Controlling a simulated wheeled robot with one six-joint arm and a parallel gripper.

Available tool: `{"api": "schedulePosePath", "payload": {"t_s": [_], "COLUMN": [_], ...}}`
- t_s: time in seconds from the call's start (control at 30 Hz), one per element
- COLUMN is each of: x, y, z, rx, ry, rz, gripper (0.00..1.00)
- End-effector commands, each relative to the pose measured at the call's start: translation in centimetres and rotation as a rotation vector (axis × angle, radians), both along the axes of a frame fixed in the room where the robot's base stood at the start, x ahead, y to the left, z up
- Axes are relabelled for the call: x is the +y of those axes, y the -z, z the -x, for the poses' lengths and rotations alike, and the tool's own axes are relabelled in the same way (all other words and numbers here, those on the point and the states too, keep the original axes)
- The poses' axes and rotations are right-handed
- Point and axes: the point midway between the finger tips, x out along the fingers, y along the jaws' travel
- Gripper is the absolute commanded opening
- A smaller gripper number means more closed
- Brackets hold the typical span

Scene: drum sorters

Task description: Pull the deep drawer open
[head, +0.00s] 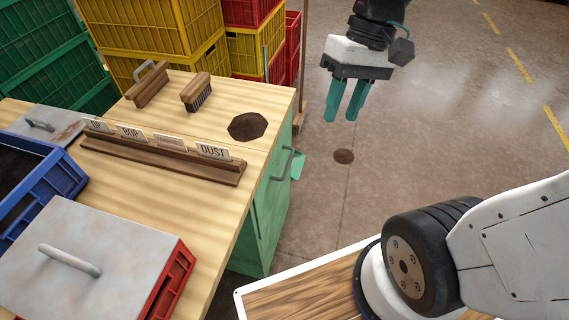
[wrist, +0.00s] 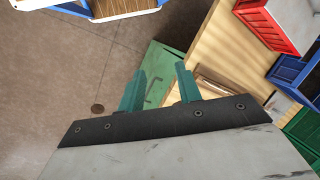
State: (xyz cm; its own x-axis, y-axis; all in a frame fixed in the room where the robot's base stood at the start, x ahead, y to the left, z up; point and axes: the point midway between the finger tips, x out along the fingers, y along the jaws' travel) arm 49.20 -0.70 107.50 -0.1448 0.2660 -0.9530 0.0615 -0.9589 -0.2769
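The green cabinet (head: 262,210) under the wooden worktop has a grey bar handle (head: 287,163) on its right-hand face. I take this face to be the deep drawer's front, but its seams are hard to make out. The green cabinet also shows in the wrist view (wrist: 170,62), with the handle (wrist: 153,90) partly in sight between the fingers. My gripper (head: 341,112) has two teal fingers that stand apart with nothing between them. It hangs over the floor, right of the cabinet and apart from the handle. The fingers also show in the wrist view (wrist: 159,72).
Yellow crates (head: 150,25) and red ones stand behind. The floor (head: 440,110) to the right is clear.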

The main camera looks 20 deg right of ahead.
Motion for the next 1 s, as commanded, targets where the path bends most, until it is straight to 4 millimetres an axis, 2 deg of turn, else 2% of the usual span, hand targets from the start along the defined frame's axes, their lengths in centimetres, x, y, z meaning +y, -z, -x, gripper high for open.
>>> {"api": "schedulePosePath", "payload": {"t_s": [0.03, 0.27, 0.47, 0.73, 0.9, 1.0], "x": [0.1, 0.4, -0.3, -2.5, -4.2, -5.1], "y": [0.9, 5.2, 10.7, 20.5, 28.1, 32.3], "z": [-1.4, -7.7, -12.9, -18.5, -20.5, -21.0], "rx": [0.041, 0.136, 0.163, 0.114, 0.041, -0.01], "ry": [-0.003, -0.012, 0.024, 0.134, 0.236, 0.298], "rz": [-0.05, -0.306, -0.532, -0.814, -0.959, -1.021], "gripper": [0.34, 0.34, 0.34, 0.34, 0.34, 0.34]}}
